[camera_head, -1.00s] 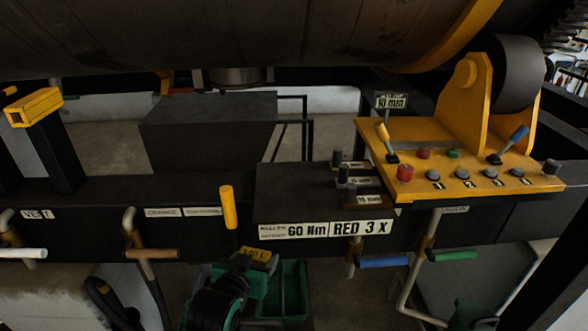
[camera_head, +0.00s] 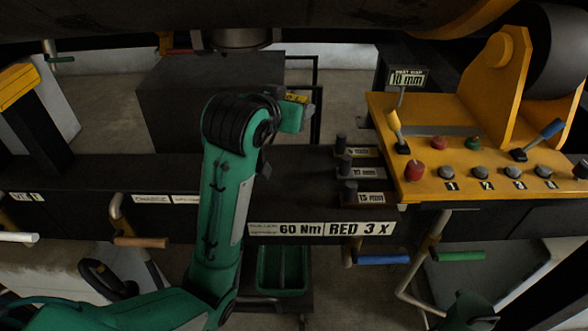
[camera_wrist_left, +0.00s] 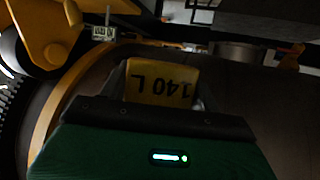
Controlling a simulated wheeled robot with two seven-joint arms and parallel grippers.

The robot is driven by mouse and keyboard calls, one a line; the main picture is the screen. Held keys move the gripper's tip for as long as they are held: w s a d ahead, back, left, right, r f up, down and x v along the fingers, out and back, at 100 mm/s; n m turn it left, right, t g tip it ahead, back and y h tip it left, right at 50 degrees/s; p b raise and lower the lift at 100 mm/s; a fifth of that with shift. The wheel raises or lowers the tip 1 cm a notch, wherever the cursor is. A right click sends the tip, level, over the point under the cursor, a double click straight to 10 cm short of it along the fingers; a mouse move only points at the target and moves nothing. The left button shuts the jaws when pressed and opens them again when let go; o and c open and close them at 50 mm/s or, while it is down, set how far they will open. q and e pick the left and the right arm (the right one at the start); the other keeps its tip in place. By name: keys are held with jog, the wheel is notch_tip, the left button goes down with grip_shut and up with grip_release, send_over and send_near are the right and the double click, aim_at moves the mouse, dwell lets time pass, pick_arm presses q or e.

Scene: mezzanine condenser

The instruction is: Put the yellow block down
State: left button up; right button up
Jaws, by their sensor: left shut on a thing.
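The yellow block (camera_wrist_left: 160,82), marked "140 L", sits between the jaws of my left gripper in the left wrist view, where its lettering appears upside down. In the head view, my left gripper (camera_head: 293,112) is at the end of the raised green arm, with the block's yellow top (camera_head: 297,97) showing. It appears above the dark beam's back edge, and I cannot tell its exact height.
A dark ledge (camera_head: 300,190) carries knobbed plates (camera_head: 364,173) marked in mm. A yellow control panel (camera_head: 440,185) with levers and buttons stands to the right. A dark box (camera_head: 175,100) is behind the arm. Coloured handles (camera_head: 380,260) project below the beam.

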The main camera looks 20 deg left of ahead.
pick_arm(q)
jog(key=shift+w+f, duration=0.1)
jog(key=shift+f, duration=0.05)
notch_tip(320, 180, down, 5)
jog(key=p, duration=0.4)
send_over(289, 186)
notch_tip(289, 186, down, 9)
jog(key=shift+f, duration=0.2)
notch_tip(289, 186, down, 4)
jog(key=shift+r+p, duration=0.1)
jog(key=shift+p, duration=0.2)
jog(key=shift+f, duration=0.5)
pick_arm(e)
jog(key=r, duration=0.4)
jog(key=shift+s+a+r, duration=0.3)
jog(key=shift+s+r, duration=0.05)
pick_arm(q)
jog(key=shift+f, duration=0.1)
